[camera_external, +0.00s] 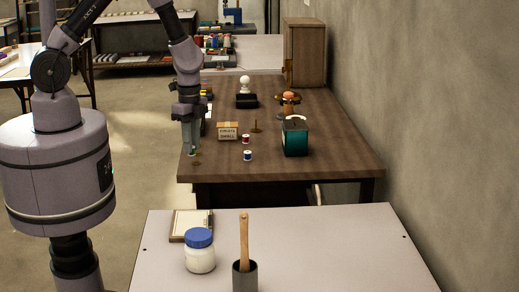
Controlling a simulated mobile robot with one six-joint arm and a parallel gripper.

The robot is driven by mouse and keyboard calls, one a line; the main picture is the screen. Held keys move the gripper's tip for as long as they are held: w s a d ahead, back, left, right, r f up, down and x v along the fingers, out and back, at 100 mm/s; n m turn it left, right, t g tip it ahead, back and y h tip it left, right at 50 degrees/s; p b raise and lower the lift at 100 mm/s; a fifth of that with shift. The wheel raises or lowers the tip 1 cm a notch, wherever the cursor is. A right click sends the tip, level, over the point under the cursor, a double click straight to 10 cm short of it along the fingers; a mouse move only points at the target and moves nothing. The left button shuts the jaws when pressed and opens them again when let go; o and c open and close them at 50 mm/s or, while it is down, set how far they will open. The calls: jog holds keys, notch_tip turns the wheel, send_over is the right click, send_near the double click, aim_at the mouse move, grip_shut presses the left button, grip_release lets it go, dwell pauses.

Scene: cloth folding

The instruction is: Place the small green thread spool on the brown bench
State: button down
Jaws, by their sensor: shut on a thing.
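My gripper (191,150) points down over the left front edge of the brown bench (300,172). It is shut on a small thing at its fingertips. A hint of green shows there, which fits the green thread spool, but most of it is hidden by the fingers. I cannot tell whether it touches the bench top. A small dark round mark or piece (196,162) lies on the bench just below the fingertips.
On the bench stand a red spool (246,139), a blue spool (248,155), a lettered box (228,131), a thin spindle (256,126) and a teal box (295,138). A near pale table holds a blue-lidded jar (200,252). The bench's front right is clear.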

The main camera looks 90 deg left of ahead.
jog(key=a, duration=0.1)
jog(key=a+r, duration=0.1)
jog(key=a, duration=0.1)
jog(key=s+a, duration=0.1)
jog(key=a, duration=0.1)
jog(key=shift+s+r, duration=0.1)
jog(key=shift+r, duration=0.15)
jog(key=b, duration=0.2)
send_over(238, 151)
jog(key=shift+s+d+f, duration=0.1)
jog(key=shift+s+f, duration=0.05)
jog(key=shift+f, duration=0.75)
jog(key=shift+f+b, duration=0.95)
jog(key=shift+f, duration=0.7)
jog(key=shift+f, duration=0.25)
jog(key=c, duration=1.3)
grip_release()
jog(key=shift+r, duration=0.1)
